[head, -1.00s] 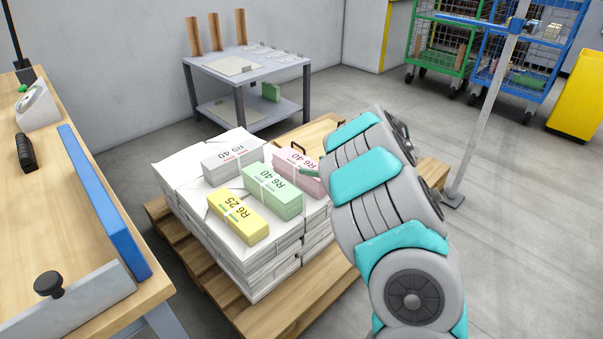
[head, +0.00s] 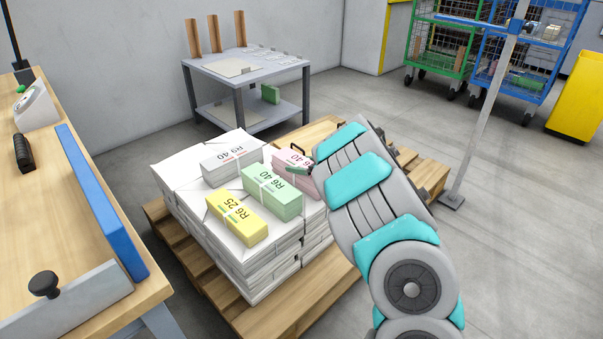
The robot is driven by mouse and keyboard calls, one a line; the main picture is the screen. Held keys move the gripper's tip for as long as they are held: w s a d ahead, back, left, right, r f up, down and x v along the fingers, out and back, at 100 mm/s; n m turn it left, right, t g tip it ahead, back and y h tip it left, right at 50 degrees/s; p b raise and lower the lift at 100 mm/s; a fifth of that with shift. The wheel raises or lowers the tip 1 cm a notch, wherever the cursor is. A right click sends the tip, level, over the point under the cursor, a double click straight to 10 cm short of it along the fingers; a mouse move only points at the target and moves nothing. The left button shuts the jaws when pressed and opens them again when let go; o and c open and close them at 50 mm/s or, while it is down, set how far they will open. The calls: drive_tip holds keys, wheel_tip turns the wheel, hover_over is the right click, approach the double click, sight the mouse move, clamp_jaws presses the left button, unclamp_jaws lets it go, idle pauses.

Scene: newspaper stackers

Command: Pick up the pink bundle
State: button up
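The pink bundle (head: 284,159), with a white strap and printed label, lies on the white paper stack (head: 267,281) at its far right corner. My gripper (head: 297,159) is right at the pink bundle, reaching in from the right. One dark finger shows at the bundle's far side and another finger at its near side, apart from each other. The finger tips' contact with the bundle cannot be made out. My arm hides the gripper's body and the bundle's right part.
On the same stack lie a green bundle (head: 272,192), a yellow bundle (head: 237,218) and a white-grey bundle (head: 231,159), close beside the pink one. The stack stands on a wooden pallet (head: 305,300). A workbench (head: 85,235) is at left, a grey table (head: 245,66) behind.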

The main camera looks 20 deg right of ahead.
sight(301, 163)
clamp_jaws()
idle(0.4)
drive_tip(key=shift+r, duration=0.1)
wheel_tip(301, 163, up, 10)
drive_tip(key=shift+p, duration=0.95)
